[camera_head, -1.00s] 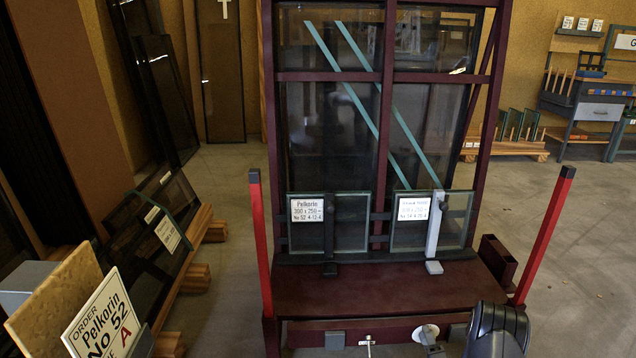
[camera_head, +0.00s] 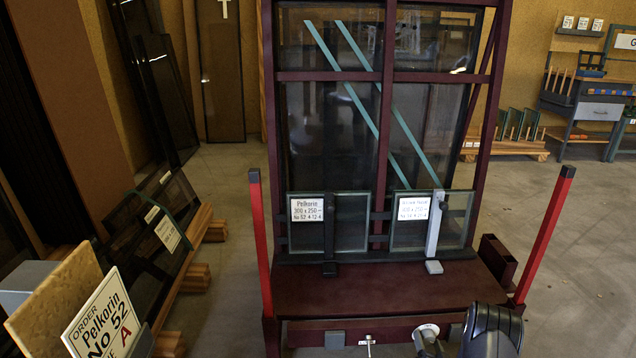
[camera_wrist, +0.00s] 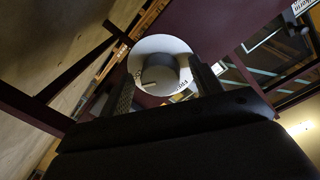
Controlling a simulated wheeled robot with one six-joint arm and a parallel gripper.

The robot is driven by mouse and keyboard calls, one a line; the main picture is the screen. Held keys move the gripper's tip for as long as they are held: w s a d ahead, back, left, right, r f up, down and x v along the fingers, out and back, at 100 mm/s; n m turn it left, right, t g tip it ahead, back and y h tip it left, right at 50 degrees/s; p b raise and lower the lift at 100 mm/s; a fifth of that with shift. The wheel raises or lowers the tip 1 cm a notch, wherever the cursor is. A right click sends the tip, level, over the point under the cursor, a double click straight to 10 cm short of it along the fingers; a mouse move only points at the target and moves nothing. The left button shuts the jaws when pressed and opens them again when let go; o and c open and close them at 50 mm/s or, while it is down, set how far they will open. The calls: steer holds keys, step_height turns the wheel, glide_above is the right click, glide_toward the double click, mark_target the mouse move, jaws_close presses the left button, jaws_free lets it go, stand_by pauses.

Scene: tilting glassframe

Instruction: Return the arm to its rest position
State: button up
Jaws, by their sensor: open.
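My gripper (camera_wrist: 162,76) shows in the wrist view as two dark fingers standing apart. A white disc with a grey round middle (camera_wrist: 150,46) shows between and beyond the fingers; I cannot tell whether it is part of my tool. In the head view a black rounded link of my arm (camera_head: 493,332) is at the bottom edge, right of centre. A white disc with a grey stem (camera_head: 428,331) is just left of it, in front of the frame's base. The fingers cannot be made out in the head view.
A dark red tilting frame (camera_head: 380,290) stands ahead, with two labelled glass panes (camera_head: 350,235) (camera_head: 460,225) on its ledge. Red posts (camera_head: 259,240) (camera_head: 545,235) flank it. A glass rack and order sign (camera_head: 100,318) are at left.

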steer(key=n, duration=0.4)
steer(key=shift+n, duration=0.3)
steer(key=shift+d+f+n+t, duration=0.1)
steer(key=shift+n+t, duration=0.2)
steer(key=shift+n, duration=1.5)
